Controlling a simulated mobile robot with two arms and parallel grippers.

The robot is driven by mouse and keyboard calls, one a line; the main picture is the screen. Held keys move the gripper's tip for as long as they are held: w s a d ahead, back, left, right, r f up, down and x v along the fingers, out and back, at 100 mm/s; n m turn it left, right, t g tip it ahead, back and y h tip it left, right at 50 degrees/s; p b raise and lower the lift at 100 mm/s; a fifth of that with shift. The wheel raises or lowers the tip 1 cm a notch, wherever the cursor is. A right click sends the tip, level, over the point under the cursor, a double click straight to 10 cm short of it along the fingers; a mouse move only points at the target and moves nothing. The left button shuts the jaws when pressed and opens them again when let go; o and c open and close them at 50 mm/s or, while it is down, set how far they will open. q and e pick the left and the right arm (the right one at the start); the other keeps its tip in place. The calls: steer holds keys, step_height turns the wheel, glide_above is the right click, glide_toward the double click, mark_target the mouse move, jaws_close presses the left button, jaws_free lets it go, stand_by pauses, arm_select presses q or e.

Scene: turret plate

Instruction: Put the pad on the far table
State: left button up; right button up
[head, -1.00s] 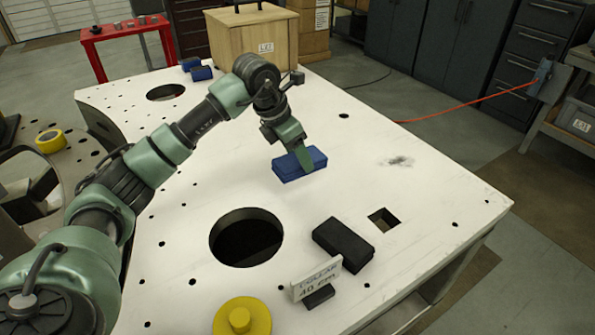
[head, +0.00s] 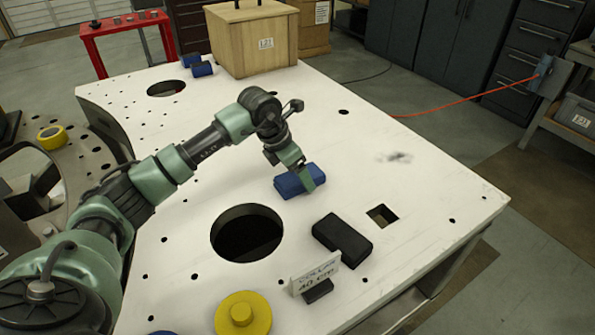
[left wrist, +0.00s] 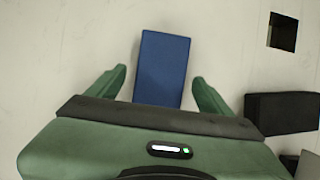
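The blue pad (head: 293,181) lies on the white perforated table (head: 400,185), near its middle, beyond the large round hole. My left gripper (head: 308,182) reaches down over it. In the left wrist view the pad (left wrist: 164,68) lies between the two green fingers of my left gripper (left wrist: 160,88). Bare tabletop shows between the pad and each finger, so the gripper is open around it. My right gripper is not in view.
A black block (head: 342,238) lies near a square hole (head: 382,216). A sign (head: 316,275) and yellow disc (head: 242,314) are at the near edge. A wooden box (head: 252,40) and blue rolls (head: 201,69) are at the back. A red stand (head: 125,28) is beyond.

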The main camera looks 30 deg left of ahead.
arm_select(q)
steer(key=shift+r, duration=0.15)
steer(key=shift+s+a+r, duration=0.1)
steer(key=shift+a+r, duration=0.05)
steer(key=shift+r, duration=0.15)
steer(key=b+v, duration=0.2)
steer(key=v, duration=0.9)
steer(key=shift+s, duration=0.15)
